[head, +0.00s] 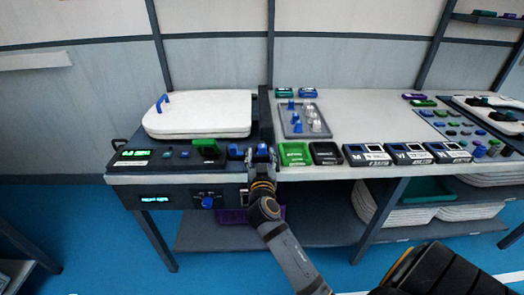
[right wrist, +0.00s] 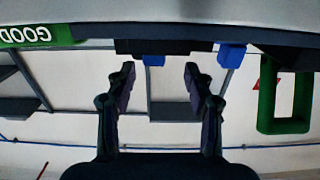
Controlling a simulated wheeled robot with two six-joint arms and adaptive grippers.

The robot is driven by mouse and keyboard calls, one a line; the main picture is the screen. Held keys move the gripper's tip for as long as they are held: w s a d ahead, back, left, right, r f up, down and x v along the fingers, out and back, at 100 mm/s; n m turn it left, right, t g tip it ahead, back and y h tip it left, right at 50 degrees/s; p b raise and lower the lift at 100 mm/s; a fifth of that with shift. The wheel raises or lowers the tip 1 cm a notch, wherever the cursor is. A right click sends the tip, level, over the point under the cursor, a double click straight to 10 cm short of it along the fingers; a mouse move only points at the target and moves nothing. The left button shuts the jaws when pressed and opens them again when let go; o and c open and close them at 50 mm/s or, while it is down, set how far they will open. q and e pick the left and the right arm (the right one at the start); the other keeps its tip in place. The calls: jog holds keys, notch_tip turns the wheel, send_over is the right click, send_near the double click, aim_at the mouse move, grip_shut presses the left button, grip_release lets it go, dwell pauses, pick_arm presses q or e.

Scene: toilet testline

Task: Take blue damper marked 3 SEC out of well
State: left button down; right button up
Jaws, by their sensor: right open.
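Two blue dampers sit at the right end of the dark test fixture (head: 170,157). The left blue damper (head: 235,151) also shows in the right wrist view (right wrist: 231,56). The other blue damper (right wrist: 153,60) is beyond the gap between my right fingers in that view. It is partly hidden by the gripper in the head view. No 3 SEC marking is legible, and the wells are hidden. My right gripper (head: 261,155) is open and empty at the fixture's front edge, its fingers (right wrist: 158,76) apart and not visibly touching a damper. My left gripper is not in view.
A green GOOD bin (head: 296,153) and a black bin (head: 326,153) stand right of the gripper. A green clamp-like part (head: 208,147) rises at the left. A white toilet seat (head: 200,115) lies behind. A grey tray (head: 304,132) holds small parts.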

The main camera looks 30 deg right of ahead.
aim_at(263, 148)
jog(key=x, duration=0.2)
jog(key=p+x, duration=0.1)
jog(key=x, duration=0.2)
jog(key=shift+s+d, duration=0.1)
jog(key=shift+d, duration=0.25)
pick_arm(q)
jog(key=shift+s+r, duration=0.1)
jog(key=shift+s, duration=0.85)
pick_arm(e)
grip_shut()
